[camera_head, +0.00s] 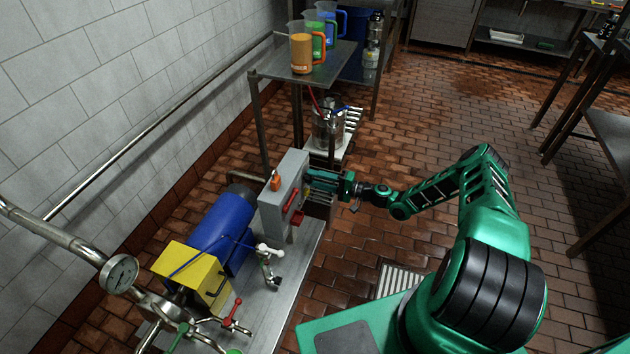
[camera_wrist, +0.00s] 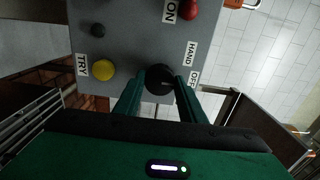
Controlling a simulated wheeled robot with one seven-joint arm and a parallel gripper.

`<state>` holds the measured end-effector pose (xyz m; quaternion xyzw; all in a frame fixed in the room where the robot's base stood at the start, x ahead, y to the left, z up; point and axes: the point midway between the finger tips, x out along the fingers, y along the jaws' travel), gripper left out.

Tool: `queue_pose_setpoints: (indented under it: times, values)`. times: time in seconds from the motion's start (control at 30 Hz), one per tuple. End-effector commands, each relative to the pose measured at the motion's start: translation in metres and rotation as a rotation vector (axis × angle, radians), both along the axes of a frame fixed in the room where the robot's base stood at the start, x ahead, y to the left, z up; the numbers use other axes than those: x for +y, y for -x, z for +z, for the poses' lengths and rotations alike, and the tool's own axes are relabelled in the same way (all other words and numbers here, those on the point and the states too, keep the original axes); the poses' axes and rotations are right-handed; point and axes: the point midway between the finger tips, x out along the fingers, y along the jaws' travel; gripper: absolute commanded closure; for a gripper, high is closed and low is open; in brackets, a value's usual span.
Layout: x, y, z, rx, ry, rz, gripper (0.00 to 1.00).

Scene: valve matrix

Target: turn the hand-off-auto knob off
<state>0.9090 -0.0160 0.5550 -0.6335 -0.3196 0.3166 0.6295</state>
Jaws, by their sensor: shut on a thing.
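The hand-off-auto knob (camera_wrist: 159,79) is a round black knob on a grey control box, seen in the wrist view between my two fingers. Labels reading HAND (camera_wrist: 190,53) and OFF (camera_wrist: 194,78) stand beside it. My gripper (camera_wrist: 160,92) is shut on the knob, one finger at each side. In the head view the grey box (camera_head: 284,190) stands on the bench, and my gripper (camera_head: 307,181) reaches its face from the right. The knob is hidden there. The knob's pointer direction is hard to make out.
Beside the knob are a yellow button (camera_wrist: 103,70) labelled TRY, a small black part (camera_wrist: 98,30) and a red part (camera_wrist: 191,9) near an ON label. A blue motor (camera_head: 221,226), yellow box (camera_head: 193,274) and valves crowd the bench left.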

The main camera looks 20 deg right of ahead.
Motion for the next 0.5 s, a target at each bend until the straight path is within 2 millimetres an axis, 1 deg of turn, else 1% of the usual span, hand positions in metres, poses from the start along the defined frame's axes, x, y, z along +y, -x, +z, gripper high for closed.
queue_pose_setpoints:
  times: [0.03, 0.43, 0.47, 0.5]
  values:
    - [-0.0058, -0.0027, -0.003, 0.005, 0.007, -0.012, 0.86]
    - [-0.0062, -0.0023, -0.0037, 0.009, 0.006, -0.012, 0.86]
    - [-0.0063, -0.0022, -0.0038, 0.01, 0.006, -0.012, 0.56]
    - [-0.006, -0.0019, -0.0037, 0.01, 0.005, -0.011, 0.47]
